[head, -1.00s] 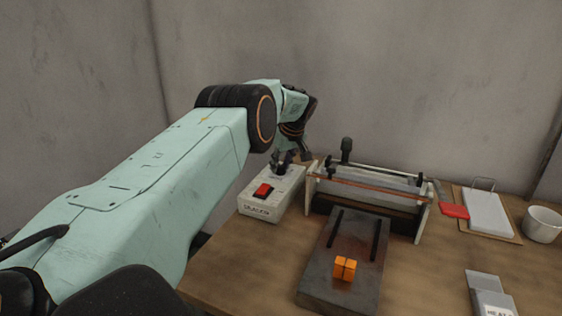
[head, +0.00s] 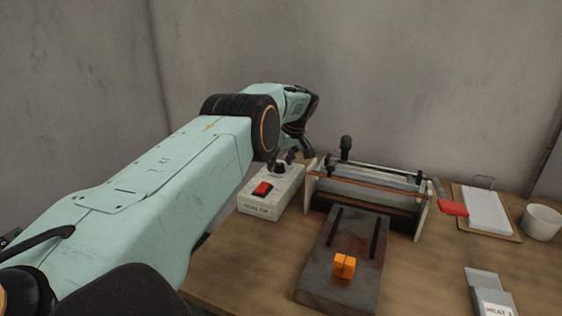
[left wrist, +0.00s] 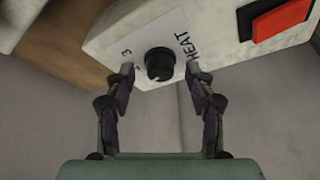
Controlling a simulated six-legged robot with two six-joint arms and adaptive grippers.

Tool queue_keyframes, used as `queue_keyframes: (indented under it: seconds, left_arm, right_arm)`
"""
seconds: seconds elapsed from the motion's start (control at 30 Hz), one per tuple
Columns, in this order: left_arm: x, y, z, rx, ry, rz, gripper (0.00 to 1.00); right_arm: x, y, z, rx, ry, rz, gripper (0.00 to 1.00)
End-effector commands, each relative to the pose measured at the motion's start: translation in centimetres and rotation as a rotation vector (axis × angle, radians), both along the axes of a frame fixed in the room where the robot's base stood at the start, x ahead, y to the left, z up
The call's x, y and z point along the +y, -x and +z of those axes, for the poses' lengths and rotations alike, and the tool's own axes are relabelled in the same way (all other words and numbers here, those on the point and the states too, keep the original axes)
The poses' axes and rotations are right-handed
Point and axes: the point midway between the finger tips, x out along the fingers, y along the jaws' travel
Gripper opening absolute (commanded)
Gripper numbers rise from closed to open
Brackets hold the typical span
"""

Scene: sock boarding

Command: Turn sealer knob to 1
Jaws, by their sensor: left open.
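The sealer control box (head: 258,209) is a pale box at the back left of the table, with a red switch (head: 262,188) on its near part. Its black knob (head: 279,167) stands on the far part of the top. In the left wrist view the knob (left wrist: 159,64) sits beside the word HEAT and a 3; other dial marks are hard to read. My left gripper (head: 295,155) is just beyond the knob. In the left wrist view its fingers (left wrist: 163,78) are open, one on each side of the knob, with gaps showing. My right gripper is not in view.
The sealer (head: 370,185) with its long bar stands right of the box. A red-handled tool (head: 453,208), a white pad (head: 486,212) and a white cup (head: 542,222) are at the right.

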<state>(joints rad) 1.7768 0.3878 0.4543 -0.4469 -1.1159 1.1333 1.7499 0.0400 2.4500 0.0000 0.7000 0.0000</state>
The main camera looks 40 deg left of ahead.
Motion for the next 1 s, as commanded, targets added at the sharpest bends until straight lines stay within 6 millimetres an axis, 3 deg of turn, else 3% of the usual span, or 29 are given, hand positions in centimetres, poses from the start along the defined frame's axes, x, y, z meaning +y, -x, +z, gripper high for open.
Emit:
queue_keyframes:
  seconds: [0.27,0.7,1.0]
  left_arm:
    - [-0.3,0.0,0.8,-0.001,0.001,0.001,0.55]
    - [-3.2,0.6,8.1,-0.003,0.001,-0.001,0.55]
    - [-4.4,0.9,10.9,0.001,0.001,-0.001,0.55]
  right_arm:
    - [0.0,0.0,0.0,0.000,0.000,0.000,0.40]
    - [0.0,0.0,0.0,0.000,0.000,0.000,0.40]
    - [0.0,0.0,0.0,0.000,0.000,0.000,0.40]
